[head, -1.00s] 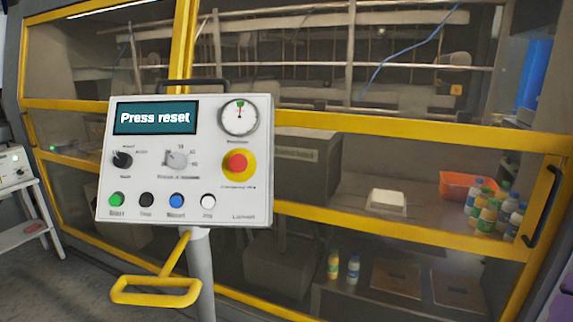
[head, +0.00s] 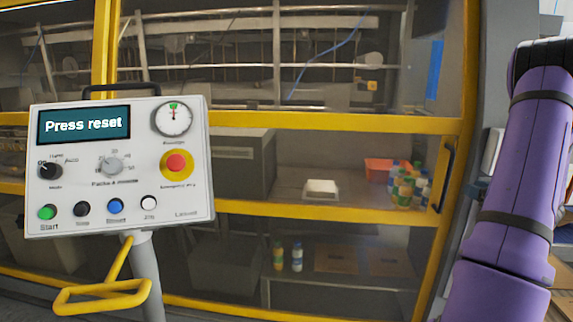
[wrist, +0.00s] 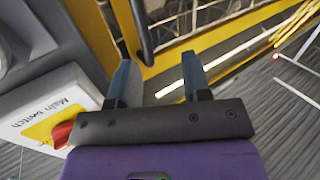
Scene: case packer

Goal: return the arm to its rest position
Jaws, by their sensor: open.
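In the wrist view my gripper (wrist: 158,80) is open, its two dark fingers apart with nothing between them. It is near the yellow frame of the machine and a black door handle (wrist: 142,30). A main switch (wrist: 62,132) with a red knob on a yellow plate is just left of the gripper. In the head view my purple arm stands upright at the right; my gripper is not visible there.
A control panel (head: 118,215) reading "Press reset" stands at left, with a yellow foot-like bracket (head: 100,297) below. Behind is the yellow-framed case packer (head: 330,120), with bottles (head: 405,187) and an orange bin (head: 378,168) inside. Grey floor (wrist: 285,115) shows at right in the wrist view.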

